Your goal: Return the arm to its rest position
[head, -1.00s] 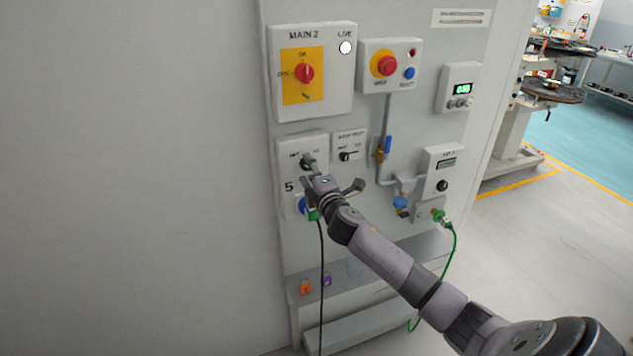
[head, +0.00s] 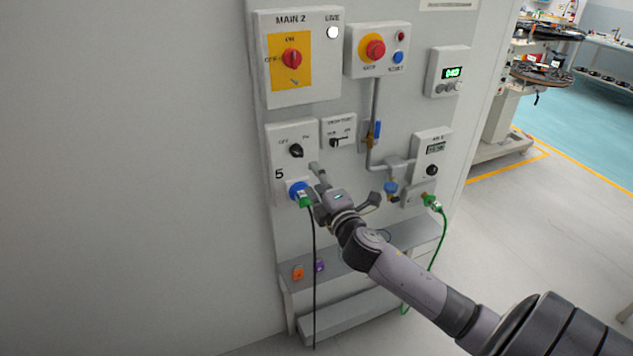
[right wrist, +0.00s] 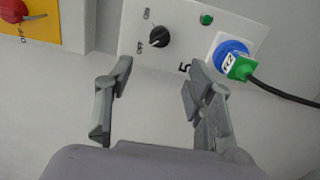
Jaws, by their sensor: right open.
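My right gripper (head: 345,185) is open and empty in front of the panel, just right of and below the black OFF/ON knob (head: 296,151) of box 5. In the right wrist view its two fingers (right wrist: 155,105) stand wide apart, with nothing between them. The knob (right wrist: 160,37) is clear of the fingers there. A green plug (head: 305,200) with a dark cable sits in the blue socket (head: 295,188) below the knob. My left gripper is not in view.
The panel carries a red main switch (head: 291,58), a red stop button (head: 375,48) and a blue-handled valve (head: 376,130). A grey shelf (head: 300,277) with an orange and a purple item juts out below. Open floor (head: 540,230) lies to the right.

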